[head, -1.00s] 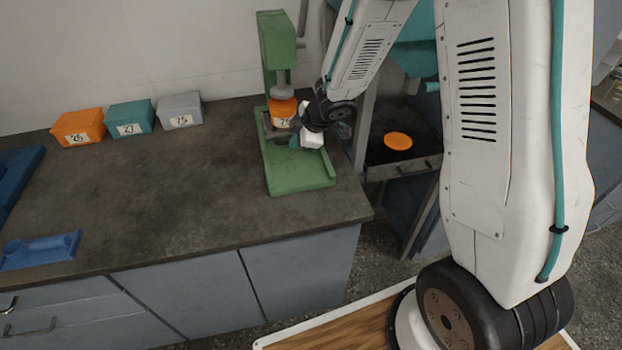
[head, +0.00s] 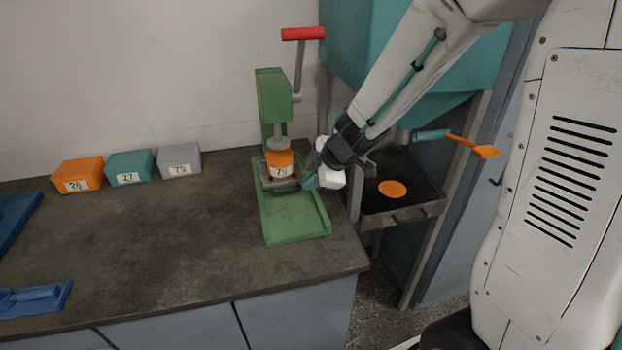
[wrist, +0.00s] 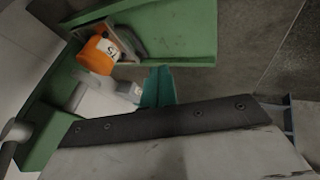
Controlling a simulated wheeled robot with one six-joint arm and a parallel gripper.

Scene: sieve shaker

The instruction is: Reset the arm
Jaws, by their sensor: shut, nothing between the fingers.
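My gripper (head: 311,176) is beside the green press (head: 272,95), just right of its orange cup (head: 280,163). In the wrist view its teal fingers (wrist: 158,88) are together with nothing held. The orange cup, with a white number label, sits under the press's grey plunger, and it also shows in the wrist view (wrist: 100,56). I cannot tell from the head view whether the fingers touch the press. My white arm reaches in from the upper right.
Orange (head: 78,174), teal (head: 130,167) and grey (head: 179,160) labelled boxes stand at the back left of the dark bench (head: 150,240). A blue scoop (head: 35,300) lies front left. A teal machine with an orange disc (head: 392,189) on its dark tray stands right. The middle bench is clear.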

